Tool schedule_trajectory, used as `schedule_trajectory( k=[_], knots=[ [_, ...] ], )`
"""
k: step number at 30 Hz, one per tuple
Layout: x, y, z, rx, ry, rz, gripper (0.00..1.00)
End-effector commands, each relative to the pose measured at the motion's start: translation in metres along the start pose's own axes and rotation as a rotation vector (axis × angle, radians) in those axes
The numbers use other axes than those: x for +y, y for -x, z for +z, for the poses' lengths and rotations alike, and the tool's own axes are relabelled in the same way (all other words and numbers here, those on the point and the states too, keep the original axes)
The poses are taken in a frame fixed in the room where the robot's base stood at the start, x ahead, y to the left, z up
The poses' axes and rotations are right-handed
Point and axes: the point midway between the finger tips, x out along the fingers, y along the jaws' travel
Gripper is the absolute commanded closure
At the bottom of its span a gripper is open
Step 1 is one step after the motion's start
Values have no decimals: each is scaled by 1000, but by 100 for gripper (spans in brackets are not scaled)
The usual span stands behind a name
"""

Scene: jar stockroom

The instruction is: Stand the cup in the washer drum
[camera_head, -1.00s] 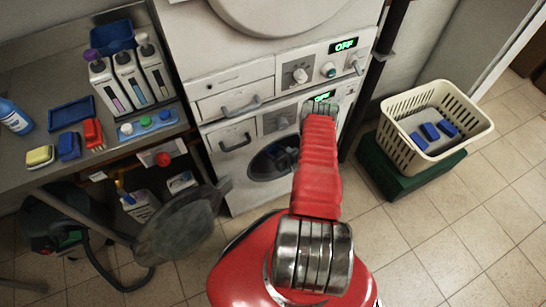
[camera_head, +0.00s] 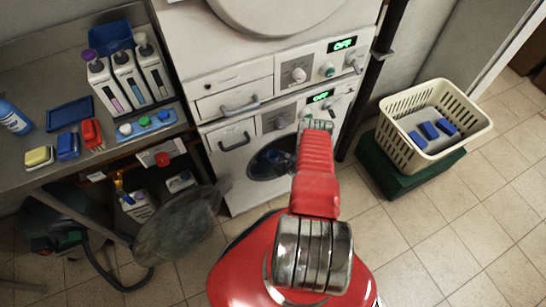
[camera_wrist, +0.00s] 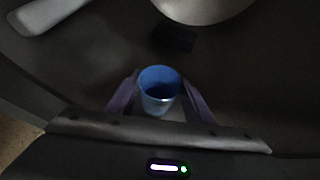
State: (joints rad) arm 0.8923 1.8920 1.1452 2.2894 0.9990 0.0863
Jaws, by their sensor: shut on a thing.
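A blue cup (camera_wrist: 159,92) shows in the wrist view, upright with its open mouth toward the camera. My gripper (camera_wrist: 160,98) is shut on the cup, with one finger on each side of it. Around and beyond it is the dark inside of the washer drum (camera_wrist: 90,60). I cannot tell whether the cup's base touches the drum floor. In the head view the washer's round opening (camera_head: 270,163) is partly behind my red arm, and the cup and gripper are hidden there.
In the wrist view a dark block (camera_wrist: 174,38) lies beyond the cup, with pale shapes at the top. In the head view a cream basket (camera_head: 436,125) with blue blocks stands right on a green box (camera_head: 382,176). A grey counter (camera_head: 40,85) with bottles stands left.

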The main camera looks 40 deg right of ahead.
Motion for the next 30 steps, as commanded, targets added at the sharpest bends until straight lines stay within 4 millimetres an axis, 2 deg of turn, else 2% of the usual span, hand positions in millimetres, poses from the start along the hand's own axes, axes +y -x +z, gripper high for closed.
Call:
schedule_trajectory(
  k=[15, 16, 23, 30],
  knots=[
    [0, -4, -6, -1, 0, 0, 76],
    [0, -4, -6, -1, 0, 0, 51],
    [0, -3, -6, -1, 0, 0, 35],
    [0, -3, -5, -1, 0, 0, 34]
  ],
)
